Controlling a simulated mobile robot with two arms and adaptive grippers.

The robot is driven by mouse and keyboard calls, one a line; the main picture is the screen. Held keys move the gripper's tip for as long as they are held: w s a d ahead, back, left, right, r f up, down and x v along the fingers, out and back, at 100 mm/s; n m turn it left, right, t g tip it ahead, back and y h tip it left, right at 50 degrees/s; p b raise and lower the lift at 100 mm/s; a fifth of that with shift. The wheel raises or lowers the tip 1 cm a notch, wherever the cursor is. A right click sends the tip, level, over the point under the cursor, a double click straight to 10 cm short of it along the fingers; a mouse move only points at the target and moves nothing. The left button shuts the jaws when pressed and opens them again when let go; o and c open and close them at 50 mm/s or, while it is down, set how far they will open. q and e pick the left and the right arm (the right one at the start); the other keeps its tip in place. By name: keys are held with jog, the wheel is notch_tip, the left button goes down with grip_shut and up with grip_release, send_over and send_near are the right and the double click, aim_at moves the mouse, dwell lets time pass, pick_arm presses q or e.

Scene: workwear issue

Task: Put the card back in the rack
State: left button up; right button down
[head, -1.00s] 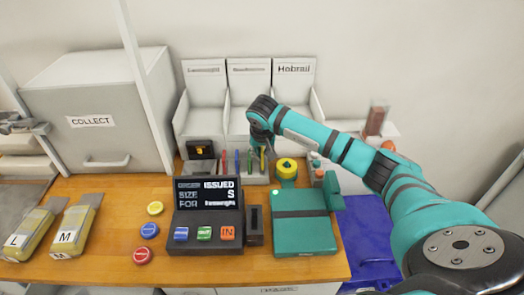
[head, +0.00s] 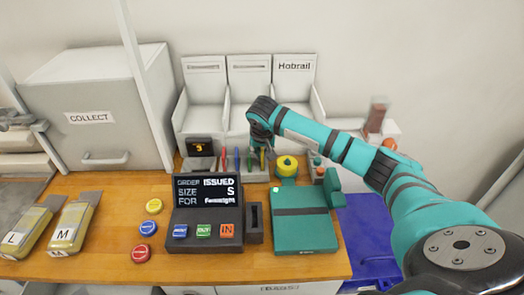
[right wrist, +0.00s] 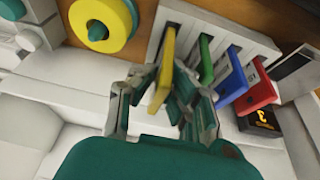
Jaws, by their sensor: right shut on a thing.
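The light grey card rack (head: 256,177) stands at the back of the bench, with red (head: 224,160), blue (head: 237,160) and green (head: 250,160) cards upright in it. In the right wrist view the rack's slotted top (right wrist: 225,35) shows beside the green card (right wrist: 207,60), blue card (right wrist: 232,82) and red card (right wrist: 258,85). My right gripper (right wrist: 165,98) is shut on the yellow card (right wrist: 168,62), in line with the others at the rack's end. The card's lower edge is at the rack; how deep it sits I cannot tell. My left gripper is not in view.
A yellow and green tape roll (head: 287,166) stands close right of the rack. A small black counter (head: 200,147) reads 3. The order terminal (head: 206,215) and a teal case (head: 304,225) are in front. Bare bench lies at front left (head: 100,265).

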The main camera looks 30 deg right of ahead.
jog(key=shift+f+b, duration=0.9)
jog(key=shift+f, duration=0.15)
dwell(0.4)
jog(key=c, duration=1.3)
grip_release()
jog(key=shift+r+p, duration=2.6)
jog(key=shift+r, duration=1.95)
jog(key=shift+f, duration=0.1)
